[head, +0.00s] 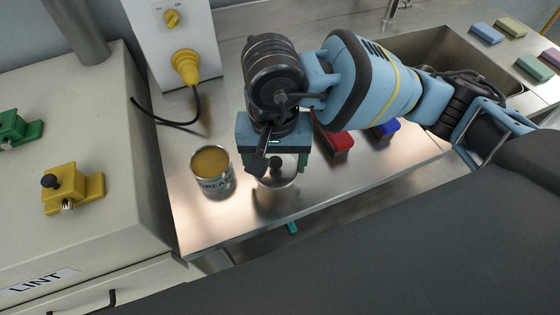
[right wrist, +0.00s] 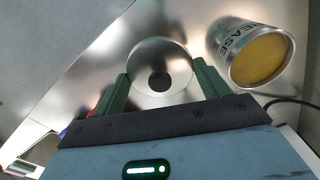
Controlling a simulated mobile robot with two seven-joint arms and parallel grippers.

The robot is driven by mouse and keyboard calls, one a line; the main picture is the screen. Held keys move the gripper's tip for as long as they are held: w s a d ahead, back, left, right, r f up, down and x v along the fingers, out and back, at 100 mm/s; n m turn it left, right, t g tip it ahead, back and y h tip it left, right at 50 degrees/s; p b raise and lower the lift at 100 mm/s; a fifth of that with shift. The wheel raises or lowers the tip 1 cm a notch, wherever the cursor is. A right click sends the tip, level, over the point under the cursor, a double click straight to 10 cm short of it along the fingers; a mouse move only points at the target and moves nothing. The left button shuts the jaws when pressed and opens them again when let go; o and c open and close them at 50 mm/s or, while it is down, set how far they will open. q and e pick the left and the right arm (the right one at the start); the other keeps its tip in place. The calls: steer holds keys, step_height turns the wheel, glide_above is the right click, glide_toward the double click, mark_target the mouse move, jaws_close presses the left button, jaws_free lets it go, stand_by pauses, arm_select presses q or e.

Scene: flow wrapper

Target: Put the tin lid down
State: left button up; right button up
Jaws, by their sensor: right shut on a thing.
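The tin lid (head: 276,183) is a round, shiny metal disc with a dark knob, over the steel counter just right of the open grease tin. My right gripper (head: 280,166) points down at it, its green fingers shut on it. In the right wrist view the lid (right wrist: 150,52) shows between the two green fingers of the gripper (right wrist: 162,75). I cannot tell whether its underside touches the counter. The grease tin (head: 214,182) stands upright and uncovered, full of yellow-brown grease; it also shows in the right wrist view (right wrist: 233,48). My left gripper is out of view.
Red (head: 335,142) and blue (head: 384,129) blocks lie behind the gripper on the right. A white box with a yellow plug (head: 185,66) and black cable stands behind the tin. A cream machine (head: 105,190) borders the counter (head: 215,232) on the left. A sink lies back right.

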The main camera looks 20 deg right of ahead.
mark_target(279, 166)
steer(key=shift+w+d, duration=0.15)
steer(key=shift+w+d, duration=0.3)
steer(key=shift+w+d+f, duration=0.1)
steer(key=shift+d+f, duration=0.1)
steer(key=shift+f, duration=0.15)
step_height(279, 166, down, 3)
steer(key=shift+p, duration=0.3)
